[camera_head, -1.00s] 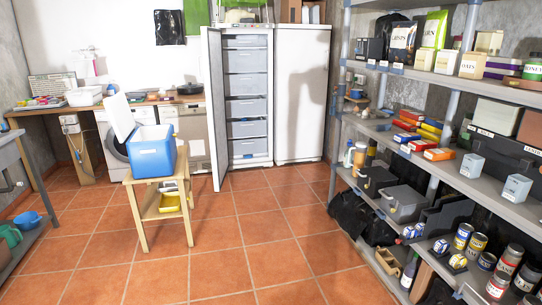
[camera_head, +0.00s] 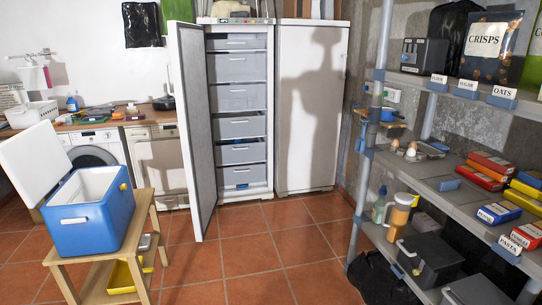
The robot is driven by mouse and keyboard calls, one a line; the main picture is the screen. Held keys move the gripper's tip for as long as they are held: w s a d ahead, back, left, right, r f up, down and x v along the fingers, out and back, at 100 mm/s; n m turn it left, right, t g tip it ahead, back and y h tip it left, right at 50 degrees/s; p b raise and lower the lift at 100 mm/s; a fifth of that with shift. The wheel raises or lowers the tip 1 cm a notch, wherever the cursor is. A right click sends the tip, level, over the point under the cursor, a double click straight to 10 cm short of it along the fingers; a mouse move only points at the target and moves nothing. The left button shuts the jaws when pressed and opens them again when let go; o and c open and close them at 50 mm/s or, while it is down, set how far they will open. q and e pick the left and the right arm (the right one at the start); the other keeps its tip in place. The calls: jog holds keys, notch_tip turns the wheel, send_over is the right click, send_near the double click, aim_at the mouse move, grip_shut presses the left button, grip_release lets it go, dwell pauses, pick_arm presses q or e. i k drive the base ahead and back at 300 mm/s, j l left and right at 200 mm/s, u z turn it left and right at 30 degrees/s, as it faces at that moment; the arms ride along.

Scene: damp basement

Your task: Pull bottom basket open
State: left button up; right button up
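An upright freezer (camera_head: 200,118) stands open at the back, its door (camera_head: 192,130) swung out to the left. Inside is a stack of several grey drawer baskets, all pushed in. The bottom basket (camera_head: 241,174) sits lowest, just above the freezer's base, and something blue shows at its lower part. No gripper or arm of mine is in view.
A wooden stool (camera_head: 148,212) with an open blue cool box (camera_head: 92,212) stands at the front left. A storage rack (camera_head: 357,205) runs along the right. A closed white unit (camera_head: 308,110) adjoins the freezer. The tiled floor (camera_head: 262,250) before the freezer is clear.

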aim_at(233, 155)
jog(key=i, duration=4.75)
